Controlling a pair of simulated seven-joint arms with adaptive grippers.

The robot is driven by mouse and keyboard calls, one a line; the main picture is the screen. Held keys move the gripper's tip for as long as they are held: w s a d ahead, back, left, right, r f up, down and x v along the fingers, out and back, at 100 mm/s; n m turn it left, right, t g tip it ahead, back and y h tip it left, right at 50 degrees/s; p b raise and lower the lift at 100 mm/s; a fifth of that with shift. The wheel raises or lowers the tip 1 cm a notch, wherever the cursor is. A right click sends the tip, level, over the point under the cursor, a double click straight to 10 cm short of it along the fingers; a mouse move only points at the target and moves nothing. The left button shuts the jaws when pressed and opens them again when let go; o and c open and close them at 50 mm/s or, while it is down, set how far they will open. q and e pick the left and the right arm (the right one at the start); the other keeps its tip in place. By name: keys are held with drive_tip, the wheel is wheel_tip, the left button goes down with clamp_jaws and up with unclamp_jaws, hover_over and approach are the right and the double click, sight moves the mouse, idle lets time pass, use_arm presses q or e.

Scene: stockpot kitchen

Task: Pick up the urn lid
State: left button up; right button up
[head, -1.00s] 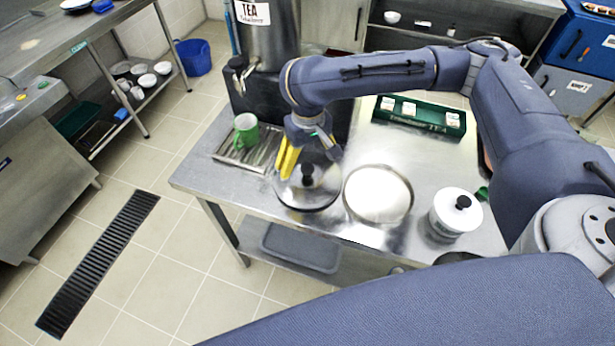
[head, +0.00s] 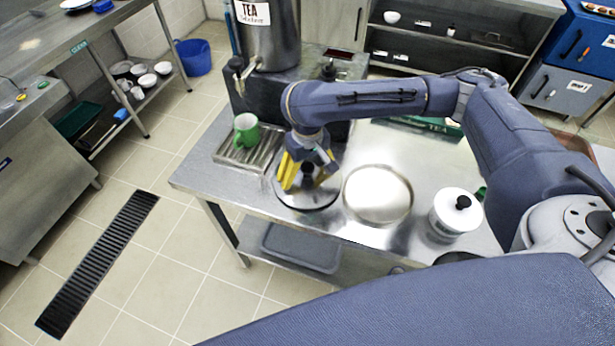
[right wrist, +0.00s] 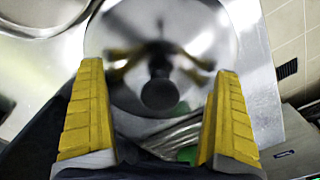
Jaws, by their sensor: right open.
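The urn lid (head: 322,198) is a round shiny metal disc with a black knob. It lies near the front edge of the steel table, left of a round pale tray. It also fills the upper middle of the right wrist view (right wrist: 205,35), where its black knob (right wrist: 160,92) shows between the fingers. My right gripper (head: 306,181) is over the lid with its yellow fingers open and spread to either side of the knob. In the right wrist view the fingers (right wrist: 160,72) have a clear gap to the knob. My left gripper is not in view.
The round tray (head: 378,194) is right of the lid, and a white canister (head: 456,213) stands farther right. A green mug (head: 246,129) is on the drip tray (head: 247,160) behind left. The tea urn (head: 268,38) stands at the back. A green tea box (head: 440,127) is partly hidden by my arm.

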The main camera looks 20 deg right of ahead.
drive_tip(key=shift+s+f, duration=0.15)
clamp_jaws()
idle(0.4)
idle(0.5)
